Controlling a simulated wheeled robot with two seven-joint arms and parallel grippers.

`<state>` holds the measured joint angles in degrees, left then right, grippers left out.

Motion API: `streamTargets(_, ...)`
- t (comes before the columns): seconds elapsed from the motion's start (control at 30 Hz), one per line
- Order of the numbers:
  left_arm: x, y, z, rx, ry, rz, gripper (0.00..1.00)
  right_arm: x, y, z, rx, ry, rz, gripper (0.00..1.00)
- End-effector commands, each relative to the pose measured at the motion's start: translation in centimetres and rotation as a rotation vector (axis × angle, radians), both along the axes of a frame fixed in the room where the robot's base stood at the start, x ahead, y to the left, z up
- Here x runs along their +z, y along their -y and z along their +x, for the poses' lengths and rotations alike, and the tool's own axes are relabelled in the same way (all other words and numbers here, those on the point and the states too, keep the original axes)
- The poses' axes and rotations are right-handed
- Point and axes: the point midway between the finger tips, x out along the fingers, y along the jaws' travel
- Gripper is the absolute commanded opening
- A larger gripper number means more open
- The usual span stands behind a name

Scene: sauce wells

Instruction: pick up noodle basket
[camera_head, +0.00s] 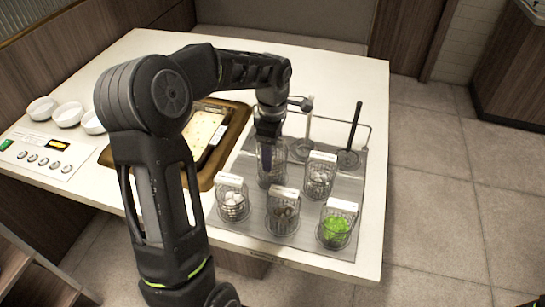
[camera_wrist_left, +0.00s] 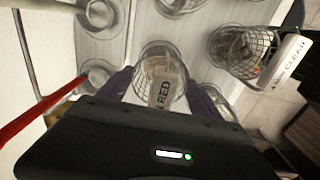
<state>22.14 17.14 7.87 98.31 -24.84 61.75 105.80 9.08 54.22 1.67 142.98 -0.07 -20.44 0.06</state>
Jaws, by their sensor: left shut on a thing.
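My left gripper (camera_head: 268,150) is lowered over the counter from above and shut on a wire noodle basket (camera_head: 272,174) in the back left of the basket group. In the left wrist view the same basket (camera_wrist_left: 160,72) sits between the two purple fingers, with a tag whose readable part says "RED". The head view shows it low among the other baskets; I cannot tell whether it touches the surface. Its contents are mostly hidden.
Other tagged wire baskets stand close by: white pieces (camera_head: 233,205), brown pieces (camera_head: 282,220), green pieces (camera_head: 335,232) and another pale one (camera_head: 319,182). A framed tray (camera_head: 238,117), white bowls (camera_head: 68,115) and a button panel (camera_head: 48,155) lie left.

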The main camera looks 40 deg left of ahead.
Motion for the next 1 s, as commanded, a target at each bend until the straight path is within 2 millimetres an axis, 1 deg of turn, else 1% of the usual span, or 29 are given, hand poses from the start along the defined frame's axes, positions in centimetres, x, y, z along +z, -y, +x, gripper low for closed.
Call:
streamTargets(0.03,1.0,0.0,0.2,0.001,0.007,0.001,0.26,-0.1,0.0,0.0,0.000,0.000,0.000,0.36)
streamTargets(0.2,4.4,0.0,0.2,0.000,0.006,0.001,0.26,-0.3,0.0,0.0,0.000,0.000,0.000,0.36)
streamTargets(0.3,6.1,0.0,0.1,0.001,0.005,0.001,0.26,-0.3,0.0,0.0,0.000,0.000,0.000,0.36)
streamTargets(0.4,7.2,0.0,0.1,0.001,0.003,0.000,0.26,-0.3,0.0,0.0,0.000,0.000,0.000,0.36)
streamTargets(0.53,7.7,0.0,0.0,0.001,0.001,-0.001,0.26,-0.3,0.0,0.0,0.000,0.000,0.000,0.36)
streamTargets(1.0,7.7,0.0,0.0,0.001,0.001,-0.001,0.26,-0.3,0.0,0.0,0.000,0.000,0.000,0.36)
